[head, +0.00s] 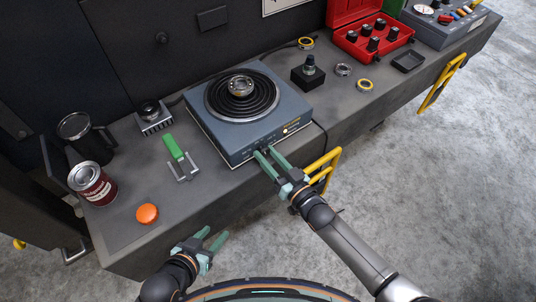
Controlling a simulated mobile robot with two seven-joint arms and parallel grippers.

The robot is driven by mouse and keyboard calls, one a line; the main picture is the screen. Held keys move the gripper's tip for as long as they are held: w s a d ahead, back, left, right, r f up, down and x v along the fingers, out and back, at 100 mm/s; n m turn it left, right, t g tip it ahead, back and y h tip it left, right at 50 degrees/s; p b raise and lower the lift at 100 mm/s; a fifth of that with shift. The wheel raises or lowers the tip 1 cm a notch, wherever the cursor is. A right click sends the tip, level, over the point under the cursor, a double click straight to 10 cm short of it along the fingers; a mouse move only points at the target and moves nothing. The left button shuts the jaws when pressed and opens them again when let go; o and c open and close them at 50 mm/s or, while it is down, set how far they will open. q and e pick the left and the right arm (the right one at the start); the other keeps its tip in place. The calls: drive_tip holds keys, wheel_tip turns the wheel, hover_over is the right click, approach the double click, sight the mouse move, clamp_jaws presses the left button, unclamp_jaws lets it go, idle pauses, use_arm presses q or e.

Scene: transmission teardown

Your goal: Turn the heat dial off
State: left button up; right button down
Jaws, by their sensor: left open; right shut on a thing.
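The hot plate (219,126) is a blue-grey box on the workbench with a black coil burner (218,103) on top. A metal bearing-like part (240,86) sits on the coil. The heat dial is on the front face of the hot plate, largely hidden by my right gripper's fingertips. My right gripper (266,157) is at that front face, its fingers closed on the dial. My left gripper (208,239) is open and empty, in front of the bench edge, well away from the hot plate.
A green-handled tool (173,148), an orange button (147,214), a can (92,185) and a dark mug (84,133) stand on the left. A black block with a knob (309,73), rings (364,85) and a red case (345,42) stand on the right. A yellow handle (325,165) juts from the bench front.

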drive_tip(key=n, duration=0.5)
drive_tip(key=shift+n, duration=0.3)
drive_tip(key=n, duration=0.5)
drive_tip(key=shift+b, duration=0.3)
drive_tip(key=n+b, duration=0.1)
drive_tip(key=n, duration=0.4)
drive_tip(key=shift+f+n, duration=0.1)
drive_tip(key=shift+n, duration=0.3)
drive_tip(key=n+b, duration=0.1)
drive_tip(key=n, duration=0.2)
drive_tip(key=shift+n, duration=0.7)
drive_tip(key=shift+b, duration=0.3)
drive_tip(key=c, duration=0.8)
unclamp_jaws()
drive_tip(key=shift+o, duration=0.2)
drive_tip(key=p+v, duration=0.1)
drive_tip(key=v, duration=1.1)
drive_tip(key=shift+s+d, duration=0.15)
drive_tip(key=shift+s, duration=0.1)
